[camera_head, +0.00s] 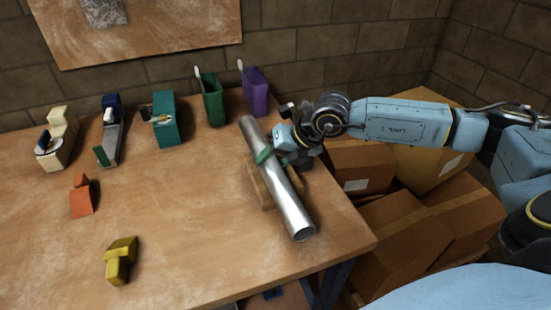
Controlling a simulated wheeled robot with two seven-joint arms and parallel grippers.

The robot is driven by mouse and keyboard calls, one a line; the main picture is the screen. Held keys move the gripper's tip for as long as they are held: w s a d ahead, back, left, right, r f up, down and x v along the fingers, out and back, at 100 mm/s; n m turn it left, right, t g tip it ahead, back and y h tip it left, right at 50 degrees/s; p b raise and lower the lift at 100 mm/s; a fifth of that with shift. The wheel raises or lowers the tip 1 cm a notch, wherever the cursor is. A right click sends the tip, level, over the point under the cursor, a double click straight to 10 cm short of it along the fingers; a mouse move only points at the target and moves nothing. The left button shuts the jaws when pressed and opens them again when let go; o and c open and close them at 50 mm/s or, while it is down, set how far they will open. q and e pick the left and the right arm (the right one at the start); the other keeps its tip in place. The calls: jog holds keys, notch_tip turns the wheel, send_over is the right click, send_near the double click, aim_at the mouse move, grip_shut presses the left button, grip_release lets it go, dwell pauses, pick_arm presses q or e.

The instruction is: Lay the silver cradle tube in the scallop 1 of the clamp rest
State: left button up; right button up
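The silver cradle tube (285,195) is a long, shiny, hollow cylinder near the table's right edge, its open end toward me. It runs over a tan wooden block (261,190), which looks like the clamp rest. The tube hides most of the block's top, so I cannot make out the scallops or whether the tube is seated in one. A green piece (264,156) crosses the tube's upper half. My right gripper (276,155) is at the tube's right side beside this piece; its fingertips are largely hidden, so its grip is unclear. My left gripper is not in view.
The wooden table (170,210) has a cream holder (62,125), a teal box (164,115), a green holder (213,105) and a purple holder (257,95) along the back. An orange block (80,198) and yellow block (119,262) stand left. Cardboard boxes (390,240) lie beyond the right edge.

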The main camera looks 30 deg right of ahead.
jog(key=shift+o, duration=0.7)
jog(key=shift+s+d+f, duration=0.15)
jog(key=shift+s+f, duration=0.15)
jog(key=shift+f, duration=0.35)
jog(key=shift+d, duration=0.1)
jog(key=shift+s+d+r, duration=0.1)
jog(key=shift+d+r, duration=0.1)
jog(key=shift+r, duration=0.1)
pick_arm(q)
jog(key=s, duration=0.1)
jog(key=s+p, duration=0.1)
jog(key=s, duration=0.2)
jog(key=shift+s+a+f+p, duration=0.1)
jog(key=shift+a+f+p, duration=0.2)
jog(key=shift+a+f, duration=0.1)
pick_arm(e)
jog(key=a+v, duration=0.1)
jog(key=v, duration=1.2)
jog(key=shift+w+r, duration=0.25)
jog(key=shift+r, duration=0.25)
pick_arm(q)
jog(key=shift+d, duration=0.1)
